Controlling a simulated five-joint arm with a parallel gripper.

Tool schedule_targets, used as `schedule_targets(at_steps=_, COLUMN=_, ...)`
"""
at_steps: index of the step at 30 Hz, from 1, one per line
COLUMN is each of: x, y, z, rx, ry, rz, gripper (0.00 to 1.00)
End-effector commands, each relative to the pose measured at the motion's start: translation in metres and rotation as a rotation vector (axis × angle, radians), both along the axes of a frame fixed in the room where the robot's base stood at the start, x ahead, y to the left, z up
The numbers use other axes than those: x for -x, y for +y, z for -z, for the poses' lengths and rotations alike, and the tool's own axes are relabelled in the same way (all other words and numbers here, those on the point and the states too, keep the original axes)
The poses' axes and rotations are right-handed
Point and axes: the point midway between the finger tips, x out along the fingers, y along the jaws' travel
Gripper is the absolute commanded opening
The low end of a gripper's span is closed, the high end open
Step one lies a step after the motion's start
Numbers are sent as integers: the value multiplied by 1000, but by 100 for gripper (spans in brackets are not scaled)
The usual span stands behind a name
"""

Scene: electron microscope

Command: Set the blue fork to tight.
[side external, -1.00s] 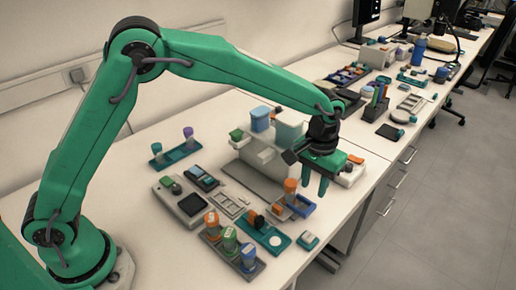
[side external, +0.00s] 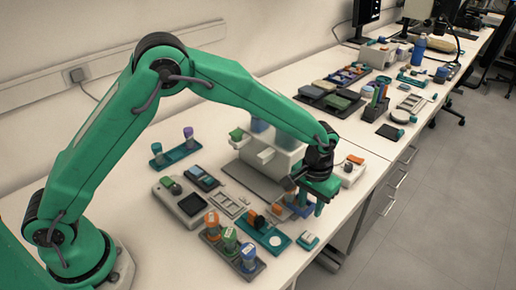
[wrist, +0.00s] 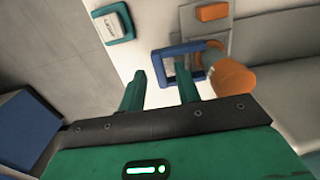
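My gripper (side external: 309,204) is low over the front edge of the bench, beside an orange-topped piece. In the wrist view my gripper (wrist: 160,68) has its two green fingers apart with nothing held between them. A blue square frame (wrist: 166,53) lies just beyond the fingertips, with the right finger partly in front of it. An orange-ended cylinder (wrist: 232,76) sits at its right side. I cannot tell for certain whether this blue frame is the blue fork, or its setting. In the side view my gripper and arm largely hide this spot.
A small teal block with a white label (wrist: 114,24) lies near the bench edge; it also shows in the side view (side external: 307,241). An orange block (wrist: 212,12) is beyond the frame. A dark blue piece (wrist: 27,130) is at lower left. A rack of capped vials (side external: 233,245) stands nearby.

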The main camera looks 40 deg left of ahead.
Motion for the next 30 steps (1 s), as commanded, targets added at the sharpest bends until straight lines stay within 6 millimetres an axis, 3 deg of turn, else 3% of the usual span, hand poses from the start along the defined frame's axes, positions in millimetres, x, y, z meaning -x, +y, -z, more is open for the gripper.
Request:
schedule_targets(at_steps=11, x=0, y=0, z=6, rx=0, ry=1, rz=0, gripper=33)
schedule_targets(at_steps=17, x=0, y=0, z=6, rx=0, ry=0, rz=0, gripper=0)
schedule_targets(at_steps=23, x=0, y=0, z=6, rx=0, ry=0, rz=0, gripper=0)
schedule_targets(at_steps=30, x=0, y=21, z=5, rx=0, ry=-1, rz=-2, gripper=0)
